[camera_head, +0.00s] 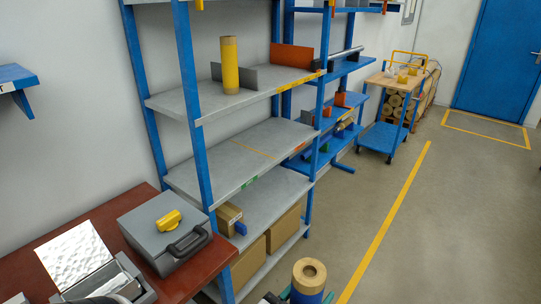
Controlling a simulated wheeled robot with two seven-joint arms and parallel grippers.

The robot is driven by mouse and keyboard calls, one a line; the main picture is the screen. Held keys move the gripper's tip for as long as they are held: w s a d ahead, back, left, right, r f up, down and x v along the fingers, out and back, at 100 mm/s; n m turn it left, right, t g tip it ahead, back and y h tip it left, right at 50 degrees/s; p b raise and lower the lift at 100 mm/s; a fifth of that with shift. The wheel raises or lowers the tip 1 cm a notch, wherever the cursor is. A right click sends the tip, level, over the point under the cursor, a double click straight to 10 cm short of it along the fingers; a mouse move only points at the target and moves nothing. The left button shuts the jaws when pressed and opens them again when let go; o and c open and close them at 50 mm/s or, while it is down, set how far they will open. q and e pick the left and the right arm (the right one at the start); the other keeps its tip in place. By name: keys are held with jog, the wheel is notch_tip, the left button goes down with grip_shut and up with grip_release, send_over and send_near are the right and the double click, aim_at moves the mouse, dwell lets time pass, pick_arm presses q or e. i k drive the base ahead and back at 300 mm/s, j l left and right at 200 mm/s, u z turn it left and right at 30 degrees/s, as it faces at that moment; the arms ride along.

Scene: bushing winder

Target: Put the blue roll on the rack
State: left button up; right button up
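The blue roll (308,293) stands upright at the bottom edge of the picture, right of centre. Its tan cardboard core end (309,270) faces up, and its lower part is cut off by the frame. Small dark and green parts show close on both sides of it; I cannot tell whether they are a gripper or a stand. The rack (202,165) has blue posts and grey shelves. A yellow roll (230,68) stands upright on its upper shelf beside a grey divider. The middle shelf (240,158) is bare, with a thin yellow line across it. No gripper shows clearly.
A red-brown table (110,215) at the left holds a grey case (165,232) and an open box (85,265). Cardboard boxes (284,228) fill the rack's bottom. A blue cart (381,138) stands farther back. The floor right of the rack is clear.

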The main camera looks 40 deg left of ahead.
aim_at(232, 171)
jog(key=i+u, duration=0.15)
jog(key=i, duration=0.35)
jog(key=i+l+u, duration=0.2)
jog(key=i, duration=0.35)
jog(key=i+u, duration=0.15)
jog(key=i, duration=0.35)
jog(key=i+l+u, duration=0.2)
jog(key=i, duration=0.3)
jog(key=i+j+u, duration=0.1)
jog(key=i+u, duration=0.15)
jog(key=u, duration=0.15)
jog(key=i+u, duration=0.3)
jog(key=u, duration=0.15)
jog(key=i+u, duration=0.25)
jog(key=u, duration=0.15)
jog(key=i+l+u, duration=0.2)
jog(key=u, duration=0.2)
jog(key=i+l+u, duration=0.2)
jog(key=u, duration=1.15)
jog(key=i+l, duration=0.05)
